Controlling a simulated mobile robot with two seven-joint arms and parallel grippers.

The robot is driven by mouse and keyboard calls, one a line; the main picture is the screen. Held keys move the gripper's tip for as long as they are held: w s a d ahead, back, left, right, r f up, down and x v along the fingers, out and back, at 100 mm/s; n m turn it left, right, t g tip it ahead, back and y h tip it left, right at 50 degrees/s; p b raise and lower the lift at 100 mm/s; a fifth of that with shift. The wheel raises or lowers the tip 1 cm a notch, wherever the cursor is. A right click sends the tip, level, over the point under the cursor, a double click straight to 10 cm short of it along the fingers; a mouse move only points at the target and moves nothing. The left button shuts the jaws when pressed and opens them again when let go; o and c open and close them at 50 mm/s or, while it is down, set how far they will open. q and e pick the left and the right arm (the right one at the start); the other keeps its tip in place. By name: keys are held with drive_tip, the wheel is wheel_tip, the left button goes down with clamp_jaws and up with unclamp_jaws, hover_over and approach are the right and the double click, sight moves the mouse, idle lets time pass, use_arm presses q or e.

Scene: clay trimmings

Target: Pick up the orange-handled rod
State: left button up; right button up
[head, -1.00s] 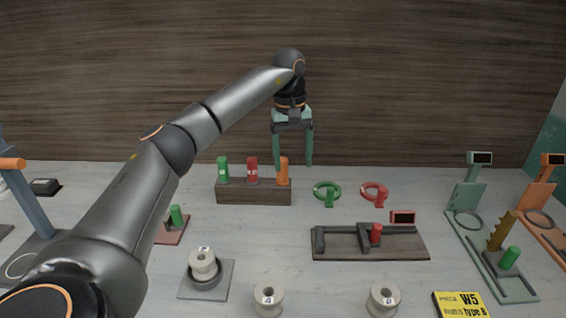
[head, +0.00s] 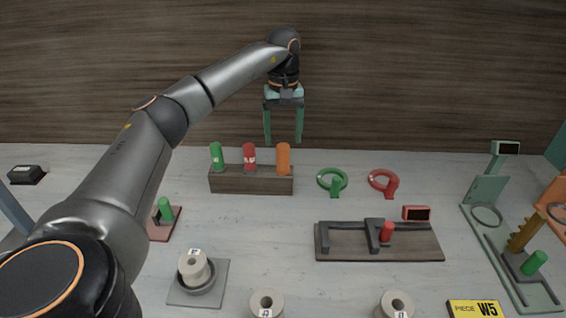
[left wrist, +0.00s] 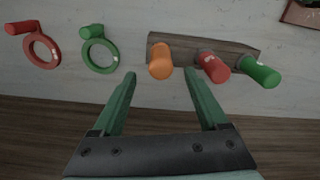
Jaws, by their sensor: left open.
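The orange-handled rod (head: 283,158) stands upright at the right end of a dark wooden block (head: 250,184), beside a red-handled rod (head: 249,156) and a green-handled rod (head: 217,156). My left gripper (head: 283,140) is open and empty, pointing down above and behind the orange handle. In the left wrist view the orange handle (left wrist: 160,62) lies between the lines of the two fingers, beyond their tips (left wrist: 160,74). The handle appears apart from both fingers. The rod's lower part is hidden in the block. My right gripper is not in view.
A green ring (head: 332,180) and a red ring (head: 383,182), each with a handle, lie right of the block. A dark fixture board (head: 345,245) sits in front of them. Pale spools (head: 266,302) stand near the front. A wooden wall rises behind.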

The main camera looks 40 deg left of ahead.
sight(283, 157)
use_arm(q)
drive_tip(key=shift+s+d+f, duration=0.1)
drive_tip(key=shift+f, duration=1.65)
drive_tip(key=shift+s+f, duration=0.1)
drive_tip(key=shift+f, duration=1.6)
clamp_jaws()
